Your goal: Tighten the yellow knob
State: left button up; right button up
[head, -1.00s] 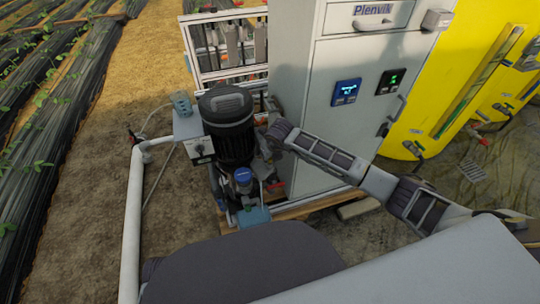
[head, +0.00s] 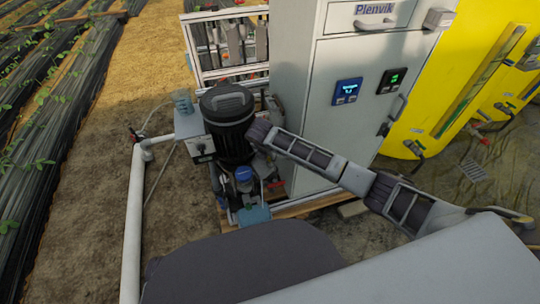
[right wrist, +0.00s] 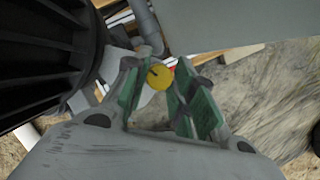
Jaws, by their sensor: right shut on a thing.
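The yellow knob (right wrist: 160,76) shows in the right wrist view as a small round disc with a dark mark on its face. My right gripper (right wrist: 157,82) has its green-padded fingers on either side of the knob and is shut on it. In the head view my right arm reaches in from the right to beside the black pump motor (head: 227,115); the gripper and the knob are hidden there. My left gripper is not in view.
The ribbed motor also fills the left of the right wrist view (right wrist: 45,50). The grey cabinet (head: 310,130) stands close to the right. A white pipe (head: 133,220) rises at the left, and a yellow tank (head: 440,110) stands at the far right.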

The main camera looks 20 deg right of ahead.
jog(key=m, duration=0.2)
jog(key=m+g+h, duration=0.1)
jog(key=m, duration=0.2)
jog(key=shift+w+a+m+g+h, duration=0.1)
jog(key=shift+w+m+g+h, duration=0.05)
jog(key=shift+m+g+h, duration=0.15)
dwell(0.4)
jog(key=o, duration=1)
jog(key=v, duration=1.2)
dwell(0.3)
